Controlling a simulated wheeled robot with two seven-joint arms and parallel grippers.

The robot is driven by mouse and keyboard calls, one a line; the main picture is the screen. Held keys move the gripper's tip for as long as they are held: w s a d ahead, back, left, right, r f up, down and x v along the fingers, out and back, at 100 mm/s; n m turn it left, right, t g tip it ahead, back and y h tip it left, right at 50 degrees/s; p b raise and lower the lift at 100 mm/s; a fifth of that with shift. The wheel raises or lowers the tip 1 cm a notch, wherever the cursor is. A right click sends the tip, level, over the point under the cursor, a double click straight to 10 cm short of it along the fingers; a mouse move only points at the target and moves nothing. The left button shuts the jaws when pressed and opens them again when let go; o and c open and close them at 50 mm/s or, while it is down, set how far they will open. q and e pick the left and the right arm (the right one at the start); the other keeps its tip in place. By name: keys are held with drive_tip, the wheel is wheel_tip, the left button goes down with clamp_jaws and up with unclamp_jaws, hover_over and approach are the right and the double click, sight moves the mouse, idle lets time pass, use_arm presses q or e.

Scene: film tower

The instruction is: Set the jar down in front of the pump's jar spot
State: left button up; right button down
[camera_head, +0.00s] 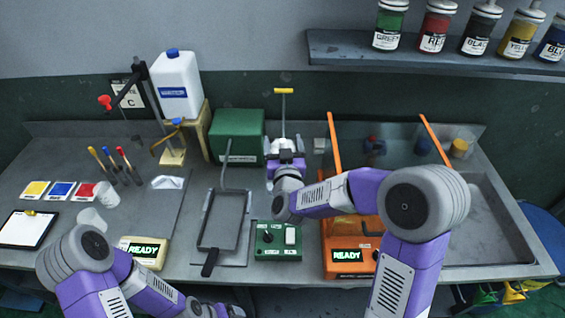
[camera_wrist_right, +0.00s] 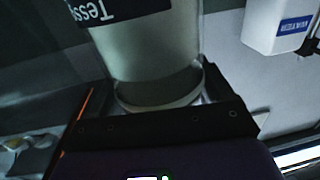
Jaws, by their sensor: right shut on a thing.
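My right gripper (camera_head: 286,158) is over the middle back of the bench in the head view, shut on the jar. In the right wrist view the jar (camera_wrist_right: 150,55) is a pale cylinder with a dark label whose white letters begin "Tess". It sits between the dark fingers. In the head view the gripper and wrist mostly hide the jar. A pump-like thing with a yellow T-handle (camera_head: 284,91) on a pale rod stands just behind the gripper. Its lower part and any jar spot are hidden.
A green box (camera_head: 237,131) stands close left of the right gripper. A green control box (camera_head: 277,241) and an orange machine (camera_head: 349,262) reading READY are nearer the front. A black-framed tray (camera_head: 207,222) lies left. A white jug (camera_head: 176,85) stands at the back left.

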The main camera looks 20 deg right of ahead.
drive_tip(key=f, duration=0.1)
drive_tip(key=f+b, duration=0.2)
drive_tip(key=shift+w+f, duration=0.35)
drive_tip(key=shift+f, duration=0.05)
drive_tip(key=shift+s+f+b, duration=0.2)
drive_tip(key=shift+f+b, duration=0.3)
drive_tip(key=shift+b, duration=0.35)
drive_tip(key=shift+w+f, duration=0.15)
drive_tip(key=shift+f, duration=0.1)
use_arm(q)
wheel_tip(320, 180, down, 9)
drive_tip(key=b, duration=0.4)
drive_tip(key=shift+w, duration=0.25)
use_arm(e)
drive_tip(key=shift+f, duration=3.2)
use_arm(q)
drive_tip(key=shift+f+b, duration=0.6)
drive_tip(key=shift+b, duration=0.1)
use_arm(e)
drive_tip(key=shift+f, duration=0.55)
unclamp_jaws()
